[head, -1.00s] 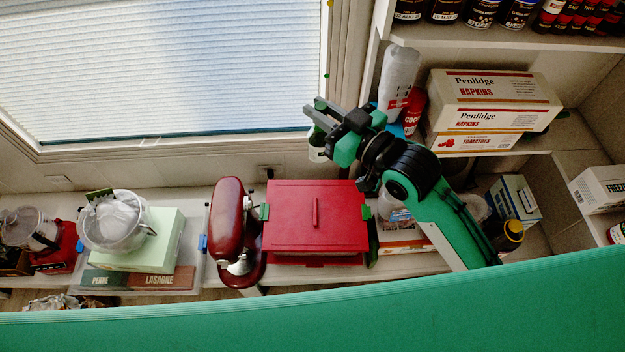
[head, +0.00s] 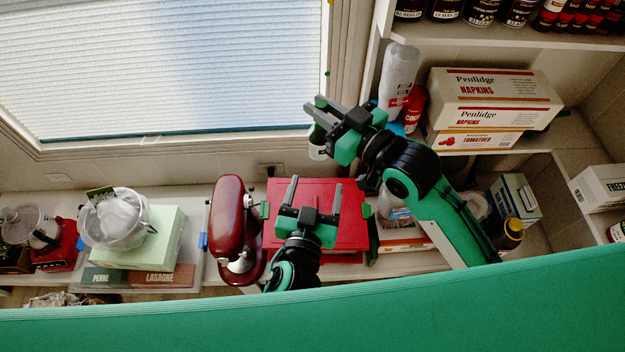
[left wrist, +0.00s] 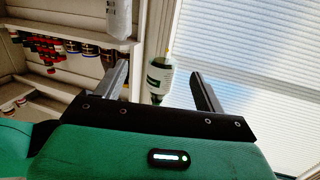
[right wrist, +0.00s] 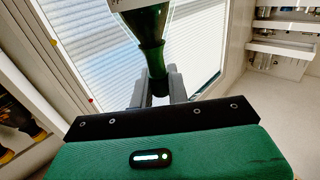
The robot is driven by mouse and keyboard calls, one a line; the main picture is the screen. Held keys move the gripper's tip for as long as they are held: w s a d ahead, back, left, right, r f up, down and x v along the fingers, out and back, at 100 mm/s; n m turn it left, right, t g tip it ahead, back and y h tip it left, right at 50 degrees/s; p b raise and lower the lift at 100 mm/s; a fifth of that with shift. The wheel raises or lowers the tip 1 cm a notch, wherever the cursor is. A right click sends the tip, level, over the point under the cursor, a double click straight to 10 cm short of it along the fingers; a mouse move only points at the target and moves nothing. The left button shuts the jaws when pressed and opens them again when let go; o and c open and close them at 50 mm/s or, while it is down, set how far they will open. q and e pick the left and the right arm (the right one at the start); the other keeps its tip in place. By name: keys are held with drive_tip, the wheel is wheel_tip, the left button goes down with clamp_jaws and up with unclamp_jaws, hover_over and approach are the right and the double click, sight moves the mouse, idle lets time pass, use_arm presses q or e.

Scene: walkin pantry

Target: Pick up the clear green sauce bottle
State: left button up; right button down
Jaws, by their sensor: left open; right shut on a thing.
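The green sauce bottle (right wrist: 152,55) is dark green and see-through in the right wrist view, with its narrow end between the fingers of my right gripper (right wrist: 160,82). In the head view my right gripper (head: 316,107) is shut on it, and only part of the bottle (head: 317,152) shows below the fingers. My left gripper (head: 314,185) is open and empty, over the red box and below the right gripper. In the left wrist view the bottle (left wrist: 158,82), with a white and green label, appears between the open fingers (left wrist: 161,70), apart from them.
A red lidded box (head: 345,235) and dark red mixer (head: 228,215) stand on the counter. The window blind (head: 170,65) is behind.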

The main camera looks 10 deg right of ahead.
sight(323, 134)
use_arm(q)
wheel_tip(323, 134, up, 4)
drive_tip(key=r+t, duration=0.1)
drive_tip(key=shift+n, duration=0.3)
drive_tip(key=x, duration=1.1)
drive_tip(key=shift+w+a+f, duration=0.15)
drive_tip(key=shift+w+f, duration=0.05)
drive_tip(key=shift+f, duration=0.15)
drive_tip(key=c, duration=1)
drive_tip(key=shift+c, duration=1.1)
use_arm(e)
drive_tip(key=c, duration=1.7)
unclamp_jaws()
drive_tip(key=o, duration=0.4)
drive_tip(key=shift+s, duration=0.1)
